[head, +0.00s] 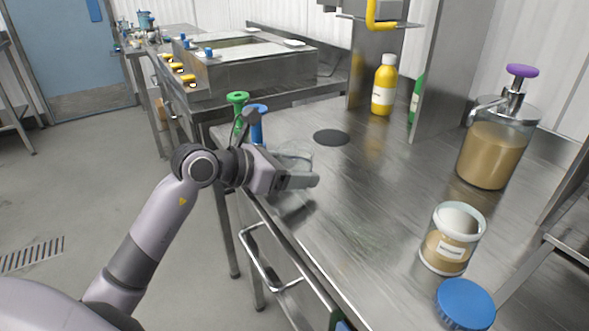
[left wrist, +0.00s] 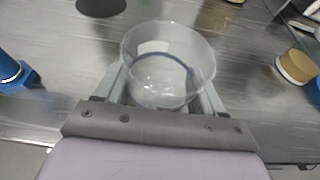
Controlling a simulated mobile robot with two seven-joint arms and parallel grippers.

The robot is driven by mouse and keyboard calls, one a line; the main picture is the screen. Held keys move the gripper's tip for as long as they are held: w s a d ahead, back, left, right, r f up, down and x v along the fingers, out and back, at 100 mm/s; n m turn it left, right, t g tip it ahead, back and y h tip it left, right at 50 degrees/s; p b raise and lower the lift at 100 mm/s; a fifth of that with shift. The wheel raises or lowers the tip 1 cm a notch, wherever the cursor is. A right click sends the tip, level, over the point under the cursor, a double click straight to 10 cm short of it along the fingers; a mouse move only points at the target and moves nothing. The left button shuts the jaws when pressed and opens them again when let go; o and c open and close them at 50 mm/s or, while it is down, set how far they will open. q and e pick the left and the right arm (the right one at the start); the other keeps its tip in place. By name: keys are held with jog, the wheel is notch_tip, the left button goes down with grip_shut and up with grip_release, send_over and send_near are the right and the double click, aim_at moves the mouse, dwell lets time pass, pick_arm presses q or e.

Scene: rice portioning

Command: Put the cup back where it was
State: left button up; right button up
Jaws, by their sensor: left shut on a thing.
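A clear, see-through cup (left wrist: 168,62) is between the two fingers of my left gripper (left wrist: 165,92) in the left wrist view. The gripper is shut on it, and the cup looks empty. In the head view my left gripper (head: 303,178) is over the near left part of the steel table (head: 340,225), and the cup (head: 294,150) shows faintly behind its fingers. I cannot tell whether the cup's base touches the table. A dark round mat (head: 332,138) lies bare on the table beyond the gripper. My right gripper is not in view.
A labelled jar (head: 450,250) of brown contents, a blue lid (head: 464,304) and a pump dispenser (head: 492,150) stand on the right. A yellow bottle (head: 384,88) is at the back. Green (head: 238,98) and blue (head: 256,112) handled items stand by the left edge. The table's middle is clear.

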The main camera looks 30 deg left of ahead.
pick_arm(q)
jog(key=shift+f, duration=0.15)
jog(key=o, duration=1.1)
jog(key=shift+s+a+r, duration=0.15)
jog(key=shift+r, duration=0.1)
jog(key=v, duration=1.1)
jog(key=shift+s+b, duration=0.25)
jog(key=shift+b, duration=0.2)
jog(key=shift+s+a+r, duration=0.1)
jog(key=shift+a, duration=0.05)
